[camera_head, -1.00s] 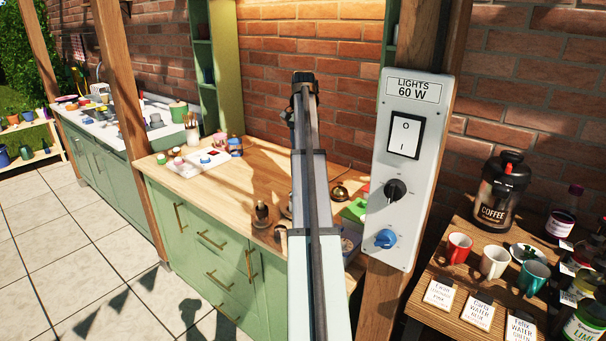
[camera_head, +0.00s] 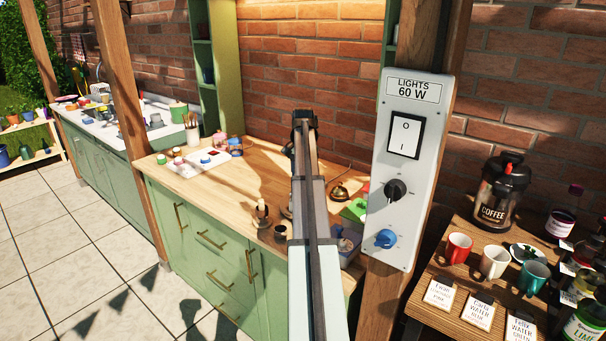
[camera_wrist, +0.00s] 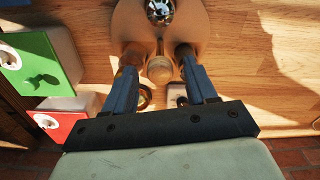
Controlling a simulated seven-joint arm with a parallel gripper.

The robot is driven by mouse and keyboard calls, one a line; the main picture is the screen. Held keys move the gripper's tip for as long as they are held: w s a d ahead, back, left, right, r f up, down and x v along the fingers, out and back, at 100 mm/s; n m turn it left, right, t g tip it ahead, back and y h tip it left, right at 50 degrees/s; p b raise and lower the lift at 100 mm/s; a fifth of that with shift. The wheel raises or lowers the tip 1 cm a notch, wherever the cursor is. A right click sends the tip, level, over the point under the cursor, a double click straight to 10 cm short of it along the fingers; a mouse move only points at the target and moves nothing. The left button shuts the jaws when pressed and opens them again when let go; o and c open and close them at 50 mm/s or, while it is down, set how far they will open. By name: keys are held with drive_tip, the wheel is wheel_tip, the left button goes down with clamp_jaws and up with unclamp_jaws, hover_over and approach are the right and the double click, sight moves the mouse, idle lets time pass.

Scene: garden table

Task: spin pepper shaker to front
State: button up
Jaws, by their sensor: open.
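In the wrist view, my gripper (camera_wrist: 157,54) is open, with one finger on each side of a small tan, round-topped object (camera_wrist: 160,69). This object is seen from above; I cannot tell for sure that it is the pepper shaker, or whether the fingers touch it. No label or front face shows on it. A small brown upright object (camera_head: 262,212) and a dark cup-like piece (camera_head: 280,232) stand on the wooden counter (camera_head: 225,200) left of my arm.
Bare counter lies to the right there. A light switch panel (camera_head: 430,100) stands right of my arm.

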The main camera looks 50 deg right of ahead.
drive_tip(key=shift+c, duration=0.2)
clamp_jaws()
idle(0.3)
